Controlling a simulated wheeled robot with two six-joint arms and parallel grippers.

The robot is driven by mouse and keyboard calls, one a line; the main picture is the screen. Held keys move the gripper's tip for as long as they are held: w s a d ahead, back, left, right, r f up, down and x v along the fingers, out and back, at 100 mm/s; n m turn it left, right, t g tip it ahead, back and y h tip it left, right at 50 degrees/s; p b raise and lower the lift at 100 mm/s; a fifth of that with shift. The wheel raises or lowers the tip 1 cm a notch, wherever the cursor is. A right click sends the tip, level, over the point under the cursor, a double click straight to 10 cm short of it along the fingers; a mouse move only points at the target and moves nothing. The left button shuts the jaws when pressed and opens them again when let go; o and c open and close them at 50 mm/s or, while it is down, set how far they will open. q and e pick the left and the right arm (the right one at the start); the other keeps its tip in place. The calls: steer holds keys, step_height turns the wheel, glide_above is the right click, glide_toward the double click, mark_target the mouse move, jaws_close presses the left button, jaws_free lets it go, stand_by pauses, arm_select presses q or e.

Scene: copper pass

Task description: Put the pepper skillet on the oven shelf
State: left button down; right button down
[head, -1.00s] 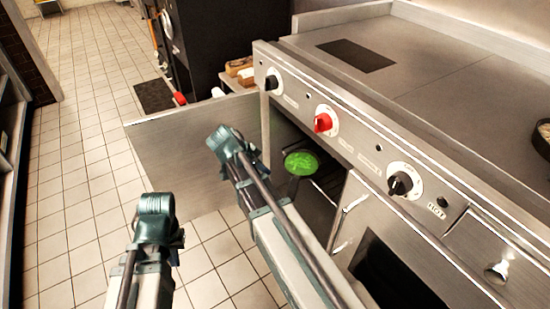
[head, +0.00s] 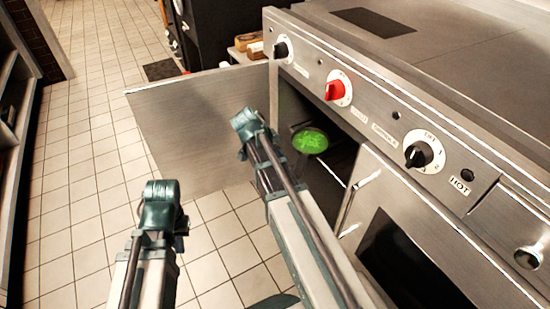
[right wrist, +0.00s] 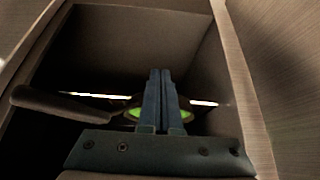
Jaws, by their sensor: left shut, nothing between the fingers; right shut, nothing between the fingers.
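The pepper skillet (head: 310,141), dark with bright green contents, is inside the open oven compartment below the red knob. In the right wrist view its handle (right wrist: 65,104) points left and green (right wrist: 133,113) shows on both sides of my fingers, which hide its middle. My right gripper (right wrist: 160,100) is shut and empty, in front of the skillet at the compartment's mouth. In the head view my right arm hides it. My left gripper (head: 275,302) is at the bottom edge, mostly cut off, shut and empty, away from the oven. Bright shelf-like lines (right wrist: 90,95) run level with the skillet.
The open oven door (head: 195,120) stands out to the left of the compartment. The front panel (head: 375,100) with knobs runs above it. A closed door with a dark window (head: 400,260) is at right. Tiled floor (head: 90,200) is clear at left.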

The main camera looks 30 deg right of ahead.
mark_target(299, 148)
arm_select(q)
steer(key=shift+f, duration=0.4)
arm_select(e)
steer(key=shift+w+d+f, duration=0.1)
steer(key=shift+d+f, duration=0.1)
steer(key=shift+d, duration=0.95)
steer(key=shift+w+d+f, duration=0.1)
steer(key=shift+d+f, duration=0.1)
steer(key=shift+d, duration=0.9)
steer(key=d, duration=0.3)
steer(key=shift+w+d, duration=0.1)
steer(key=shift+d, duration=0.15)
arm_select(q)
steer(key=shift+a, duration=0.1)
arm_select(e)
steer(key=shift+a, duration=0.15)
